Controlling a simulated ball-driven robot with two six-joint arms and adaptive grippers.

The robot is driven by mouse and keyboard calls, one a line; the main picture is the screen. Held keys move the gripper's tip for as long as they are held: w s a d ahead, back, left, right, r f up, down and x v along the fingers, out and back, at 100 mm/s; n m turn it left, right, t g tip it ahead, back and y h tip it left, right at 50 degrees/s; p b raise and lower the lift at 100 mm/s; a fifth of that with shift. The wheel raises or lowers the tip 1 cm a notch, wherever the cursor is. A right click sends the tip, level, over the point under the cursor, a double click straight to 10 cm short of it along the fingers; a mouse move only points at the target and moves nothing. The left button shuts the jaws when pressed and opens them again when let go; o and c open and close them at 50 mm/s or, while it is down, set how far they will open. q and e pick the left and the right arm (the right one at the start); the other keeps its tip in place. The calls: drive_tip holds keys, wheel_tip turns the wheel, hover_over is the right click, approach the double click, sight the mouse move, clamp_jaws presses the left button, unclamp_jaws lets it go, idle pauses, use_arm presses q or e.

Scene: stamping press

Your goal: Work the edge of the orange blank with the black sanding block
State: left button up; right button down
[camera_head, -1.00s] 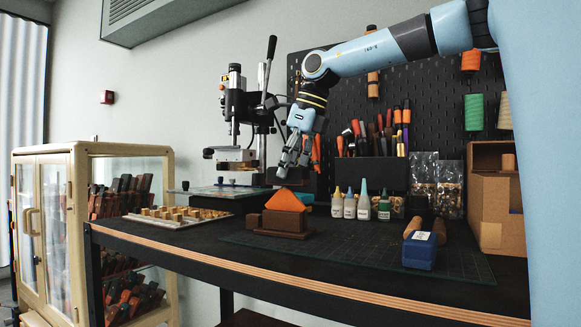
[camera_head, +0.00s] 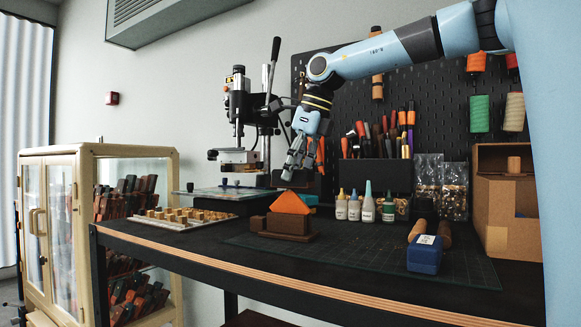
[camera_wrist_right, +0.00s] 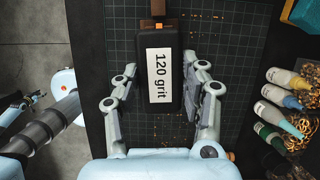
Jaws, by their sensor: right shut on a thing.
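The orange blank (camera_head: 290,203) shows as a triangle standing in a brown wooden holder (camera_head: 284,237) on the dark mat. In the right wrist view only a small orange bit of the blank (camera_wrist_right: 158,27) shows, just beyond the far end of the sanding block. The black sanding block (camera_wrist_right: 145,100), with a white "120 grit" label, lies between the fingers of my right gripper (camera_wrist_right: 157,75), which is shut on it. In the head view my right gripper (camera_head: 291,170) points down above and behind the blank. Contact between block and blank cannot be told.
A drill press (camera_head: 238,110) and a board of small wooden blocks (camera_head: 165,224) stand to the left. Several small bottles (camera_head: 353,207), a blue block (camera_head: 424,256) and a cardboard box (camera_head: 505,235) are to the right.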

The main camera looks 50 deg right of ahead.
drive_tip(key=shift+w+f, duration=0.1)
idle(0.3)
drive_tip(key=shift+w, duration=0.3)
drive_tip(key=shift+w+a+b, duration=0.15)
drive_tip(key=shift+w+b, duration=0.15)
drive_tip(key=shift+w, duration=0.15)
drive_tip(key=shift+s, duration=0.3)
drive_tip(key=shift+s+p, duration=0.5)
drive_tip(key=shift+s, duration=0.1)
